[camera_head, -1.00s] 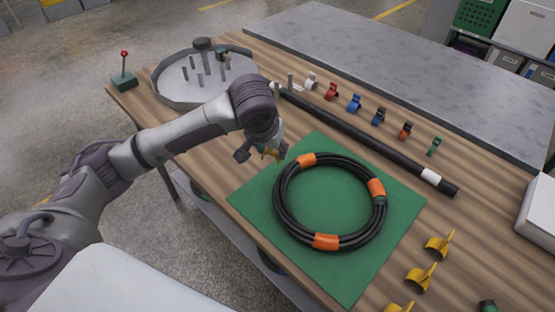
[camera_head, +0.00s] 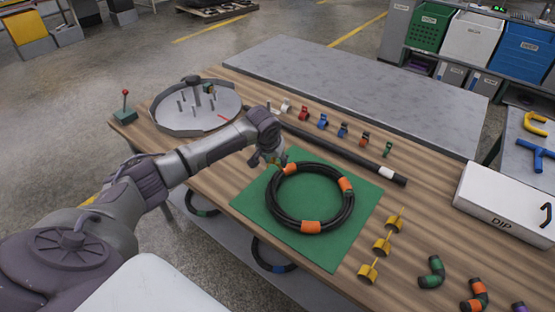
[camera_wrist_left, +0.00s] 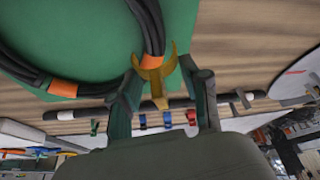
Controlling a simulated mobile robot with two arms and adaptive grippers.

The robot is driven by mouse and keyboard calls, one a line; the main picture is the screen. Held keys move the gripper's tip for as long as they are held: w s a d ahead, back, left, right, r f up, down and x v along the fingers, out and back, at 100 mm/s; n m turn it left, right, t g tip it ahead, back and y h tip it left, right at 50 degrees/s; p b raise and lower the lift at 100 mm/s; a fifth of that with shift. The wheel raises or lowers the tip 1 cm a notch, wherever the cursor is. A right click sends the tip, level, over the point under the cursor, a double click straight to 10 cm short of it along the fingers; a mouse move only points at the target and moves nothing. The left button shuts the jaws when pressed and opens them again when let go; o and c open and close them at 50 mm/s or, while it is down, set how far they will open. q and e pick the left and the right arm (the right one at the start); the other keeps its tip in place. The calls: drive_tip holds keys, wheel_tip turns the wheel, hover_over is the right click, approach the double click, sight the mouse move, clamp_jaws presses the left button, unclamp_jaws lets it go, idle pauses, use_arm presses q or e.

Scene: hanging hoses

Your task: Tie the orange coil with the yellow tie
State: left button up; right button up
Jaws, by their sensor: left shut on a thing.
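A black hose coil (camera_head: 270,202) with orange bands lies on a green mat (camera_head: 350,245) on the wooden bench. My left gripper (camera_head: 268,163) is at the coil's far left edge, close to an orange band (camera_head: 291,168). In the left wrist view its fingers (camera_wrist_left: 163,72) are shut on a yellow tie (camera_wrist_left: 156,88), a forked clip. The fork's prongs show at the hose, by the orange band (camera_wrist_left: 151,62). I cannot tell whether the hose is seated in it. My right gripper is not in view.
A round metal tray (camera_head: 195,125) is far left; a white DIP box (camera_head: 500,205) is right.

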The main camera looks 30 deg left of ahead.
sight(277, 176)
use_arm(q)
drive_tip(key=shift+s+r, duration=0.15)
drive_tip(key=shift+p, duration=0.5)
drive_tip(key=shift+f+b, duration=0.7)
drive_tip(key=shift+f, duration=1.3)
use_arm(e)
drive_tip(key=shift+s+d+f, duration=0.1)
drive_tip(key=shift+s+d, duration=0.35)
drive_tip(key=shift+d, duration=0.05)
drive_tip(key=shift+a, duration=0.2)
use_arm(q)
drive_tip(key=shift+p, duration=0.5)
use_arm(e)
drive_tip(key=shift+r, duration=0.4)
use_arm(q)
drive_tip(key=shift+f, duration=0.3)
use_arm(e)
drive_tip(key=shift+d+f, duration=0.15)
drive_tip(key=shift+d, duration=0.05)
use_arm(q)
drive_tip(key=shift+d+f+b, duration=0.1)
drive_tip(key=shift+f+b, duration=0.35)
drive_tip(key=shift+f, duration=0.3)
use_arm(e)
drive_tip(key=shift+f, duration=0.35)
